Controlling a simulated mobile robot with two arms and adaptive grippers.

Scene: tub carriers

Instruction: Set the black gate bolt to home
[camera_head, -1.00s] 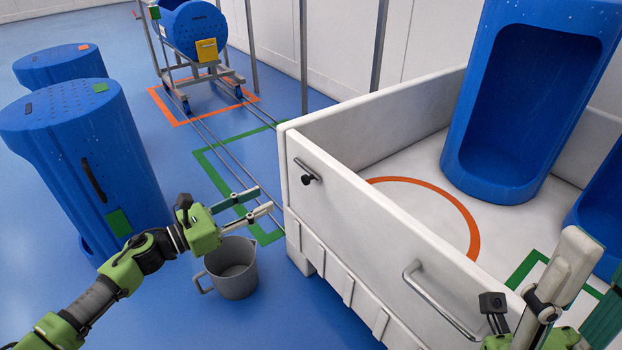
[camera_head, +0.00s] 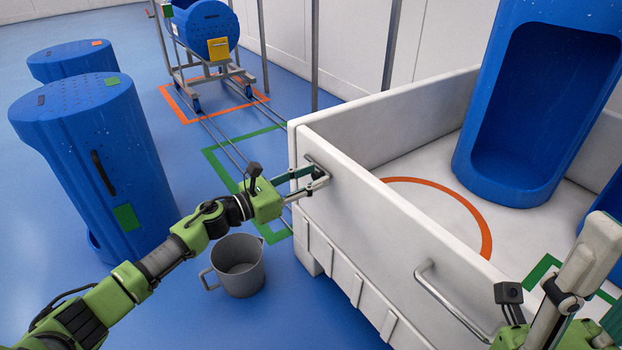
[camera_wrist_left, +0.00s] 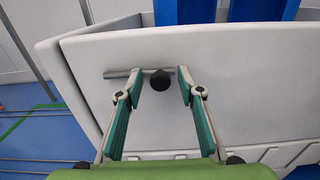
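The black gate bolt (camera_wrist_left: 160,80) is a round black knob on a short grey metal rod, set on the outside of the white cart's gate panel (camera_wrist_left: 235,90). In the left wrist view the knob sits between the tips of my left gripper (camera_wrist_left: 158,82), with a gap on each side. The rod reaches to the left behind the left finger.
A metal handle (camera_head: 447,305) sticks out of the same panel to the right. A grey jug (camera_head: 240,272) stands on the floor below my left gripper. Blue tubs stand at the left (camera_head: 90,160) and inside the cart (camera_head: 480,170). Open blue floor lies in front.

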